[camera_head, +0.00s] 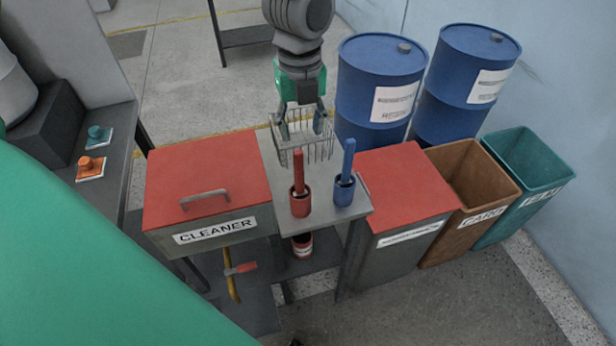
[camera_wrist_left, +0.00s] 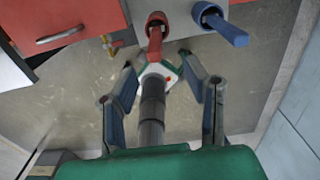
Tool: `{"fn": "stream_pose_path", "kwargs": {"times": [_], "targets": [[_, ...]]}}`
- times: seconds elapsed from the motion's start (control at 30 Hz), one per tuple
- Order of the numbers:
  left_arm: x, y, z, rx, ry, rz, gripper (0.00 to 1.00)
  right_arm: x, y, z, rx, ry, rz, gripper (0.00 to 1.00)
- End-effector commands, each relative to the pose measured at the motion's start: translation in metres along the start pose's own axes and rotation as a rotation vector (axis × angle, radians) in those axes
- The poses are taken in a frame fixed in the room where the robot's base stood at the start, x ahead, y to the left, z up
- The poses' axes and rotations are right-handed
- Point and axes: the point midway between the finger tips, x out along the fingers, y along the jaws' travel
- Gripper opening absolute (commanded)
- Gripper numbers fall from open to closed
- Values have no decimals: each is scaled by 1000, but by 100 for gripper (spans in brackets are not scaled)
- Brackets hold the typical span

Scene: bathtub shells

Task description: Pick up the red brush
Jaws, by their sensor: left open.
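The red brush (camera_head: 299,168) stands upright in a red round holder (camera_head: 300,202) on a grey table (camera_head: 327,217). In the left wrist view the red brush (camera_wrist_left: 155,43) shows near the top centre, beyond the fingertips. My left gripper (camera_head: 303,126) is open, with its fingers pointing down behind the red brush in the head view, over a wire basket. In the left wrist view its fingers (camera_wrist_left: 160,82) are spread, and the red handle lies apart from them. Nothing is held. My right gripper is not in view.
A blue brush (camera_head: 347,158) stands in its holder right of the red one. A wire basket (camera_head: 321,149) is behind them. Red-lidded boxes flank the table: CLEANER (camera_head: 207,180) left, another (camera_head: 405,190) right. Blue barrels (camera_head: 372,100) and open bins (camera_head: 462,190) stand further right.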

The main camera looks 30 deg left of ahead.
Motion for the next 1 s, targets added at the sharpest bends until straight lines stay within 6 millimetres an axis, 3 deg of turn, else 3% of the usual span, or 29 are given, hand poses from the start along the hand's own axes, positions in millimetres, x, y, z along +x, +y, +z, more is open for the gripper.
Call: {"fn": "stream_pose_path", "kwargs": {"times": [0.2, 0.47, 0.7, 1.0], "targets": [[41, 1, 4, -2, 5, 2, 41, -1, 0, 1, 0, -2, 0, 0], [60, 0, 2, -3, 5, 4, 41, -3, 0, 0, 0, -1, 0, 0], [94, -4, -3, -3, 1, 4, 41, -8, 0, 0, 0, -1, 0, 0], [102, -3, -1, -4, 2, 0, 41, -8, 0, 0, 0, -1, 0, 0]]}}
